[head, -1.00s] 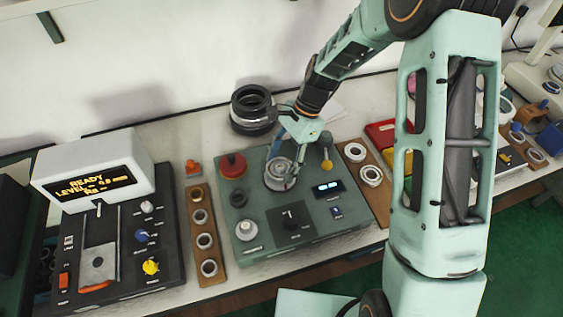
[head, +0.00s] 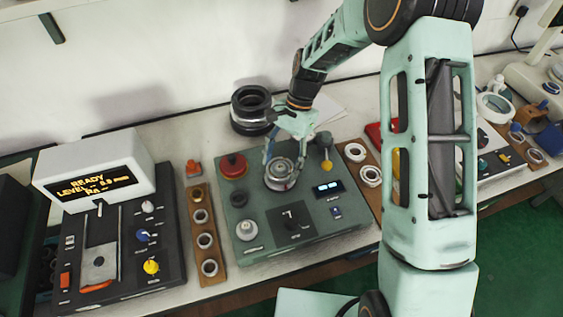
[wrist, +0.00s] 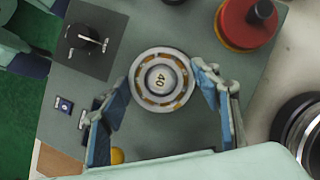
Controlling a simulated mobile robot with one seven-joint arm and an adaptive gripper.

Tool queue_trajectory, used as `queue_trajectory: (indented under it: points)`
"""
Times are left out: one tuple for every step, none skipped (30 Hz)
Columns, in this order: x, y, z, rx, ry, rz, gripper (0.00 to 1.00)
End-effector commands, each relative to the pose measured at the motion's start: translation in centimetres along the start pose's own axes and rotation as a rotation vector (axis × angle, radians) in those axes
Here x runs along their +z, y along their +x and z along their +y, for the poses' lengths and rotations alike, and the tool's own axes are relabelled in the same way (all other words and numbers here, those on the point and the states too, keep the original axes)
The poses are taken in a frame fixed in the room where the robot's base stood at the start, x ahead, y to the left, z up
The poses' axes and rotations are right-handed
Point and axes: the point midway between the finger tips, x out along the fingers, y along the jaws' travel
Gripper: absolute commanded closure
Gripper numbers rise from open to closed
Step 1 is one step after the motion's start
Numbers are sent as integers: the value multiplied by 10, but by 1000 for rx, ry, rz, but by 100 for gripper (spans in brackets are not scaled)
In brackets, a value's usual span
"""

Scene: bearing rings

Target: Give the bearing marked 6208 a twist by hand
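A ring bearing (head: 281,174) sits on the green-grey test box (head: 245,195). In the wrist view the bearing (wrist: 147,98) shows a pale outer ring, brass-coloured parts between the rings, and a centre marked 40. No 6208 mark is readable. My gripper (head: 284,158) is above the bearing, pointing down. In the wrist view my gripper (wrist: 163,82) is open, with one blue-padded finger on each side of the bearing. I cannot tell whether the pads touch it.
A red button (head: 233,165), a yellow-balled lever (head: 326,160), a white knob (head: 246,230) and a small display (head: 328,189) surround the bearing on the box. A stack of dark rings (head: 250,112) stands behind. Ring racks flank the box, left (head: 196,225) and right (head: 375,188).

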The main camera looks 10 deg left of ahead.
Motion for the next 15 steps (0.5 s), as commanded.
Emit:
queue_trajectory:
  points:
    - [0,0,0,1,1,0,36]
    - [0,0,0,0,1,0,33]
    - [0,0,0,0,1,0,28]
    - [0,0,0,0,2,0,25]
    - [0,0,0,0,2,0,23]
    - [0,0,0,0,2,0,23]
    - [0,0,0,0,2,0,23]
    - [0,0,0,-1,2,0,23]
    - [0,0,0,-1,2,0,23]
    - [0,0,0,-1,2,0,23]
    - [0,0,0,-1,2,0,23]
    - [0,0,0,-1,2,0,23]
    - [0,-1,0,-1,2,0,23]
    - [0,-2,0,-1,2,0,23]
    - [0,-4,0,-2,2,1,23]
